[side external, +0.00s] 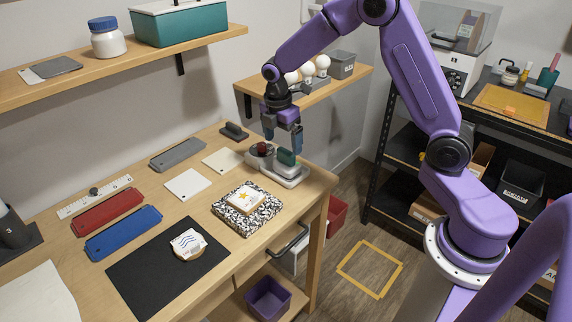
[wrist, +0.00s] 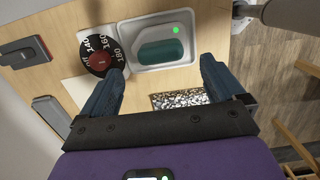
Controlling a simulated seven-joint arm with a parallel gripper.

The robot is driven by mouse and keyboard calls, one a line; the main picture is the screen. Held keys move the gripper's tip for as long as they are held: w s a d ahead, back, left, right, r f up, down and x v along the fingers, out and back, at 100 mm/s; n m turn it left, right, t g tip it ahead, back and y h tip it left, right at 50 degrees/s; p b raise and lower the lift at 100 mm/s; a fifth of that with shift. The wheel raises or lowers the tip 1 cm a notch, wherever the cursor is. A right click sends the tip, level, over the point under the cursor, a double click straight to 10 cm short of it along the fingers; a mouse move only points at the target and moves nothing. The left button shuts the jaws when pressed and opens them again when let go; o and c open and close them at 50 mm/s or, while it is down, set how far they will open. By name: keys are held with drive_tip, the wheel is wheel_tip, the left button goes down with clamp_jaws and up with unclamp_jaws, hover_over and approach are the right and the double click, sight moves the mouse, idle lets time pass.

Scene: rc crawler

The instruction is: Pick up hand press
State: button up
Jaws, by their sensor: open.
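The hand press, a rounded block with a teal top (side external: 287,157), sits in a pale dock (side external: 291,181) at the right end of the wooden table. In the wrist view the teal hand press (wrist: 163,51) lies in its white dock (wrist: 188,18), with a green light beside it. A dark dial (wrist: 98,52) with a red knob and temperature numbers is left of it. My gripper (side external: 283,137) points down above the dock, apart from the press. In the wrist view my gripper (wrist: 160,70) is open and empty, its blue fingers on either side of the press.
A speckled notebook (side external: 247,208) with a star-marked piece on it lies close in front of the dock. White tiles (side external: 187,184) and grey, red and blue cases lie left. A small shelf (side external: 310,90) with white bulbs stands behind my gripper. The table's right edge is close.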

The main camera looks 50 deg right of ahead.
sight(286, 150)
drive_tip(key=f, duration=0.2)
drive_tip(key=d+f, duration=0.1)
drive_tip(key=f, duration=0.2)
drive_tip(key=shift+d, duration=0.1)
drive_tip(key=c, duration=1)
drive_tip(key=shift+c, duration=0.2)
drive_tip(key=shift+r, duration=0.1)
